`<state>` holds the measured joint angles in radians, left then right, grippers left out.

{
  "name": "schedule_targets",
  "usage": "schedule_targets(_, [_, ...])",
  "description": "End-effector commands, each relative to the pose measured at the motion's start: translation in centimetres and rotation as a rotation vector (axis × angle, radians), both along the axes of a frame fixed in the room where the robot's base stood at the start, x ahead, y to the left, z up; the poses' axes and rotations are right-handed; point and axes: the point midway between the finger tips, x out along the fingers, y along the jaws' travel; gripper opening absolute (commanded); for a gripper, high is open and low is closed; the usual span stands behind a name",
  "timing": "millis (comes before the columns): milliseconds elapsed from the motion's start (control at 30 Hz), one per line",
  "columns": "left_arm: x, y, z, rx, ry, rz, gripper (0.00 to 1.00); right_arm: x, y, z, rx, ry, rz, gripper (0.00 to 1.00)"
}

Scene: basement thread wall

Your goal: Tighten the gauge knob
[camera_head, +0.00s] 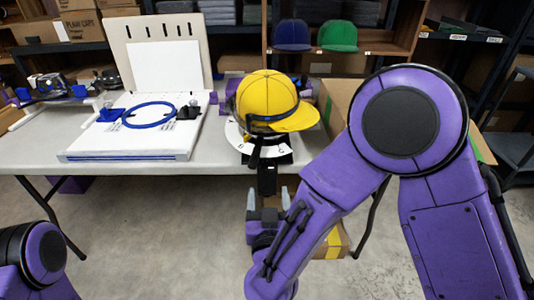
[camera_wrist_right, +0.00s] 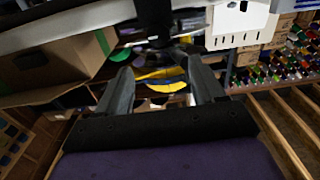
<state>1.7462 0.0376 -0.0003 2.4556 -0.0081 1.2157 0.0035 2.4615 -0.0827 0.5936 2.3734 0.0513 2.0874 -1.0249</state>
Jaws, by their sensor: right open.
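A yellow cap (camera_head: 268,100) sits on a cap holder with a white curved scale (camera_head: 250,143) at the table's front edge. A dark part (camera_head: 267,180) hangs below the scale, in front of the table edge; it may carry the gauge knob, but I cannot make out the knob itself. My right gripper (camera_head: 268,196) is open and empty, with its fingertips just below and either side of this part. In the right wrist view, my open fingers (camera_wrist_right: 158,72) point towards a black upright part (camera_wrist_right: 153,20), with the yellow cap (camera_wrist_right: 160,82) showing between them. My left gripper is out of view.
The grey table (camera_head: 30,150) carries a white board (camera_head: 140,140) with a blue hoop (camera_head: 148,116) left of the cap. A cardboard box (camera_head: 340,100) stands to the right of the cap. A taped box (camera_head: 333,243) is on the floor below. Shelves line the back.

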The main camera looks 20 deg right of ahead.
Motion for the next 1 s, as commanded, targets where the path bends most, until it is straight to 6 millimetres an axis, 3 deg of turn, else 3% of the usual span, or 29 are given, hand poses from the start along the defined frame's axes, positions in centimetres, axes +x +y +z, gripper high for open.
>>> schedule_targets(400, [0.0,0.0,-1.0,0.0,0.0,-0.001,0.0,8.1,-2.5,-0.5,0.004,0.003,-0.004,0.68])
schedule_targets(567, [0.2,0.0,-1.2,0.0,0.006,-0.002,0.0,9.3,-2.8,-0.4,0.001,0.003,-0.002,0.68])
schedule_targets(800, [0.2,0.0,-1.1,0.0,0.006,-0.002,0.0,9.5,-2.9,-0.4,0.0,0.003,0.0,0.68])
schedule_targets(967, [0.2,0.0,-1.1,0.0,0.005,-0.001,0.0,9.4,-2.8,-0.4,0.0,0.003,-0.001,0.16])
schedule_targets(1000, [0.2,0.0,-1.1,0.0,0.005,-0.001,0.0,9.4,-2.8,-0.4,0.0,0.003,-0.001,0.12])
